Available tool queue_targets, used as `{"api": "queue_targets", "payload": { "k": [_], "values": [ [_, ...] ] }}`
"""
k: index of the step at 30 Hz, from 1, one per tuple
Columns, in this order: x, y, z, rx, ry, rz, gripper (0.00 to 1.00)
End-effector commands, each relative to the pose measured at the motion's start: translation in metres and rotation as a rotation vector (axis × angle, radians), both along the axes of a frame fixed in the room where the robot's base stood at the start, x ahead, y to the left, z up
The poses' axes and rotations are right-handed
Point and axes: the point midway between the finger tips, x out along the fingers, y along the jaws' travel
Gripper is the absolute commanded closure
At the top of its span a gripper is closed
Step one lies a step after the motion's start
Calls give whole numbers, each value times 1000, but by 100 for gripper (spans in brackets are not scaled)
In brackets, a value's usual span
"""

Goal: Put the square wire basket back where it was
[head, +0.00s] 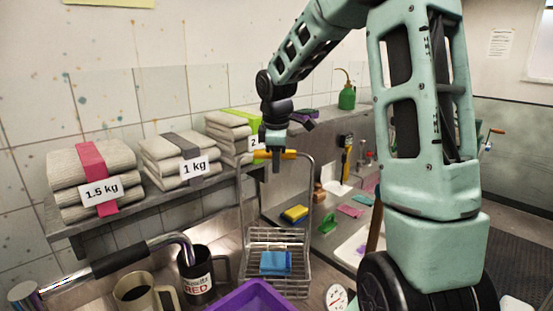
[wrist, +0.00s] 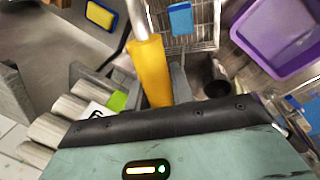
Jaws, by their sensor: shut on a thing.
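The square wire basket (head: 301,262) is silver, with a tall hoop handle and a yellow grip along the top (head: 290,154). A blue block (head: 276,263) lies in it. My gripper (head: 277,163) is shut on the yellow grip, with the basket below it and roughly level. In the wrist view the yellow grip (wrist: 150,68) runs between the fingers, and the wire basket (wrist: 207,32) with the blue block (wrist: 180,18) is beyond. I cannot tell whether the basket's bottom touches a surface.
A purple tub (head: 250,297), a dark mug (head: 197,283) and a beige mug (head: 135,292) stand close to the basket. A ledge (head: 120,215) behind bears weighted towel stacks. A yellow-blue sponge (head: 294,213) and coloured cloths lie on the counter to the right.

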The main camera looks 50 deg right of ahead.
Motion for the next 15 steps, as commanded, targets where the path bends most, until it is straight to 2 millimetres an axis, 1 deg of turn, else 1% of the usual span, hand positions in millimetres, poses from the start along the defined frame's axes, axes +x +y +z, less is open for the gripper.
{"api": "queue_targets", "payload": {
  "k": [6, 7, 8, 9, 15],
  "values": [
    [1, 0, -1, -2, -3, 0, 100],
    [0, 0, -2, 0, 0, 1, 74],
    [0, 0, -2, 0, 0, 0, 66],
    [0, 0, -2, 0, 0, 0, 55],
    [0, 0, -1, 0, 0, 1, 55]
  ]
}}
